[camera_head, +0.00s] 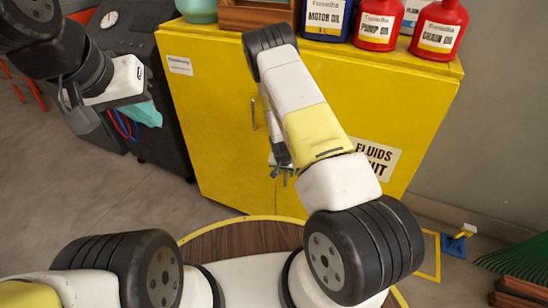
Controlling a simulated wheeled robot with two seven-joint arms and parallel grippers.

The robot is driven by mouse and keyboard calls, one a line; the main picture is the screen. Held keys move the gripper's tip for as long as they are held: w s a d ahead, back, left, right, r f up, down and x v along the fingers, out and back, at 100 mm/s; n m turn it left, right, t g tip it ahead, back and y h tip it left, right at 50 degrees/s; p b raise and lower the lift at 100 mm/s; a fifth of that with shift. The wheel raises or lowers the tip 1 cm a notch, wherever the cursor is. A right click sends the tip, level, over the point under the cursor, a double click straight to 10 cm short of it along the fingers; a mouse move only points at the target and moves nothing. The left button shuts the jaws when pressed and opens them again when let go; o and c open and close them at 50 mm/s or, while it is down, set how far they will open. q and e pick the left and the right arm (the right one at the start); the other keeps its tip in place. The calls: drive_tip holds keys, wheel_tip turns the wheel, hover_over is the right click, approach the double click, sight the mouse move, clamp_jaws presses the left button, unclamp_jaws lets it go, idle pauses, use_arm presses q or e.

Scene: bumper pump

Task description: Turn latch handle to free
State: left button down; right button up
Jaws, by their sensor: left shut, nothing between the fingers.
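A yellow cabinet (210,120) stands ahead of me. A slim upright metal handle (253,113) shows on its front, just left of my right forearm. I cannot tell whether this is the latch handle. My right gripper (284,172) hangs in front of the cabinet, below and to the right of that handle. My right arm hides part of the cabinet front, and the state of its fingers is unclear. My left gripper (72,108) is shut and empty at the upper left, away from the cabinet.
Red bottles (376,25) and a blue motor oil bottle (327,18) stand on the cabinet top beside a wooden crate (257,14). A dark machine (130,30) with a gauge stands left of the cabinet. A blue and yellow object (459,240) lies on the floor at right.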

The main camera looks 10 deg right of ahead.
sight(285, 176)
drive_tip(key=shift+f, duration=0.5)
drive_tip(key=shift+w, duration=0.3)
drive_tip(key=x, duration=0.7)
drive_tip(key=shift+w+f, duration=0.2)
drive_tip(key=shift+f, duration=0.05)
clamp_jaws()
idle(0.5)
